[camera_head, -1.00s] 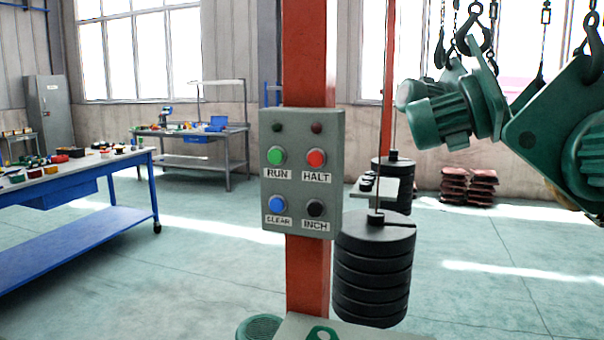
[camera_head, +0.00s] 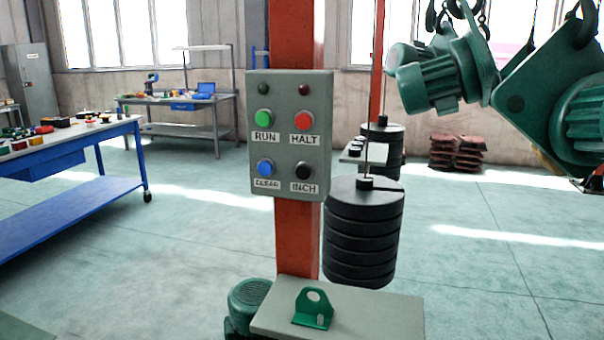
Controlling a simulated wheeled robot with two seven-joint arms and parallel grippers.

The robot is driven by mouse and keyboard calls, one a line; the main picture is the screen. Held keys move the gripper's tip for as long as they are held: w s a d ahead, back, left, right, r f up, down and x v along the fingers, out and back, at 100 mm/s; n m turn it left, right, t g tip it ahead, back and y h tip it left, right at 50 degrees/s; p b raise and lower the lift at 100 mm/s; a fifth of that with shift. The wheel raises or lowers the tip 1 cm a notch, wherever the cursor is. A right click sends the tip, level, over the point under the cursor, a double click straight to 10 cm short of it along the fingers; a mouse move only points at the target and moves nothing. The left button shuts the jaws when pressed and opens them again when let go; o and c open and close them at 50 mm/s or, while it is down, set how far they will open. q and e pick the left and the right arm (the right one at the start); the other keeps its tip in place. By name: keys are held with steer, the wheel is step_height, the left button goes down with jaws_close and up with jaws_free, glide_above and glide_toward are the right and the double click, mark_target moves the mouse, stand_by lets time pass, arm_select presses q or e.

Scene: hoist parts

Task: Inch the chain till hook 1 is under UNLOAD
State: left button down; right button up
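A grey control box (camera_head: 289,135) is fixed to a red post (camera_head: 297,240). It has a green RUN button (camera_head: 264,118), a red HALT button (camera_head: 304,121), a blue CLEAR button (camera_head: 266,168) and a black INCH button (camera_head: 303,170). Two dark lamps sit along its top. Dark hooks on chains (camera_head: 455,8) show at the top right, cut off by the picture's edge. I cannot read a hook number, and no UNLOAD sign shows. Neither of my grippers is in view.
Black stacked weights (camera_head: 364,235) hang on a rod just right of the post. A grey plate with a green bracket (camera_head: 314,308) is at the bottom. Green motors (camera_head: 428,82) hang at the right. A blue workbench (camera_head: 70,165) stands left, with open floor between.

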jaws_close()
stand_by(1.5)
